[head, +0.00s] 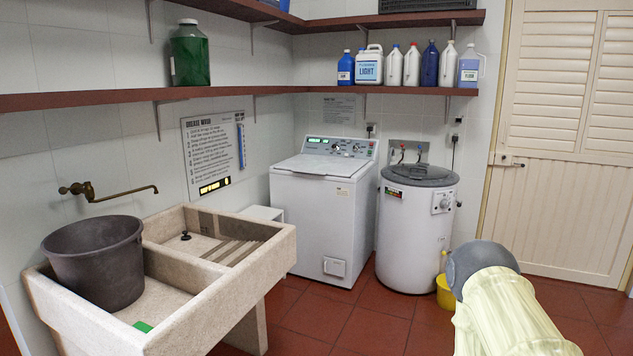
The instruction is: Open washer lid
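The washer (318,220) is a white top-loading machine standing in the back corner of the room. Its lid (321,165) is flat and shut on top, in front of a tilted control panel (341,147) with a lit green display. A pale ribbed arm link of mine with a grey joint shows at the lower right, well apart from the washer. My gripper is not in view.
A stone washboard sink (275,254) with a dark bucket (94,262) stands at the left front. A round white tub machine (412,232) stands right of the washer, with a yellow bucket (446,292) beside it. Shelves (240,92) run above. Red floor tiles (365,328) are clear in front.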

